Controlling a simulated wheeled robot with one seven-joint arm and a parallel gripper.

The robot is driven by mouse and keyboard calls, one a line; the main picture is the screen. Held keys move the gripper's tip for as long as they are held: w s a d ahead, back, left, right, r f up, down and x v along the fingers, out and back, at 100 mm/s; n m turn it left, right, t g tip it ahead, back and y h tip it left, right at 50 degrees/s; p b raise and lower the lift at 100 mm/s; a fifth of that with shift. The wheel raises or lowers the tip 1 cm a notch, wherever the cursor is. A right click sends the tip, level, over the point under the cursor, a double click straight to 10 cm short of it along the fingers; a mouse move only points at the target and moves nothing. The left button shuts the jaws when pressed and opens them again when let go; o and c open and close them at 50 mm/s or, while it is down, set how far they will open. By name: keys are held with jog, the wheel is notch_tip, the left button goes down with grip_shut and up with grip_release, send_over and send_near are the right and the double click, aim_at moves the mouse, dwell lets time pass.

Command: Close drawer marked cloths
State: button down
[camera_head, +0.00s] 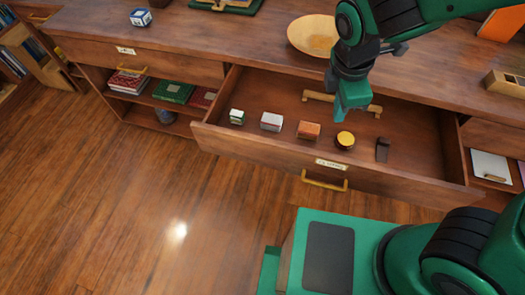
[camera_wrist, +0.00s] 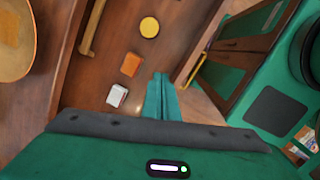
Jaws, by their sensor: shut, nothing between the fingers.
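A wooden drawer (camera_head: 420,178) in the middle of the cabinet stands pulled far out. Its front carries a pale label (camera_head: 331,164), too small to read surely, and a brass-coloured handle (camera_head: 324,181). My green gripper (camera_head: 344,112) is shut and empty, over the open drawer, behind its front panel. In the wrist view the closed fingers (camera_wrist: 161,92) point toward the inner side of the drawer front (camera_wrist: 197,38). I cannot tell any contact. Inside lie a green-and-white box (camera_head: 237,117), a white-and-red box (camera_head: 271,122), an orange box (camera_head: 308,130), a yellow round tin (camera_head: 345,139) and a dark item (camera_head: 382,150).
A pale wooden bar (camera_head: 318,97) is at the drawer's back. A second labelled drawer (camera_head: 150,62) at left is shut, above shelves with books. The floor (camera_head: 120,200) before the cabinet is clear.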

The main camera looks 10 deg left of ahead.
aim_at(256, 154)
jog(key=s+a+f+n+t+y, duration=0.1)
jog(key=s+a+f+n, duration=0.3)
jog(key=s+a+n, duration=0.45)
jog(key=s+a+f+n, duration=0.4)
jog(key=a+n, duration=0.2)
jog(key=a, duration=0.5)
jog(key=shift+m, duration=0.25)
jog(key=shift+w+d+f, duration=0.1)
jog(key=shift+w+f, duration=0.95)
jog(key=shift+f, duration=0.4)
jog(key=shift+w+a+f, duration=0.1)
jog(key=shift+w+f, duration=1)
jog(key=shift+f, duration=0.4)
jog(key=shift+w+d+f, duration=0.1)
jog(key=shift+w+f, duration=0.95)
jog(key=shift+f, duration=0.4)
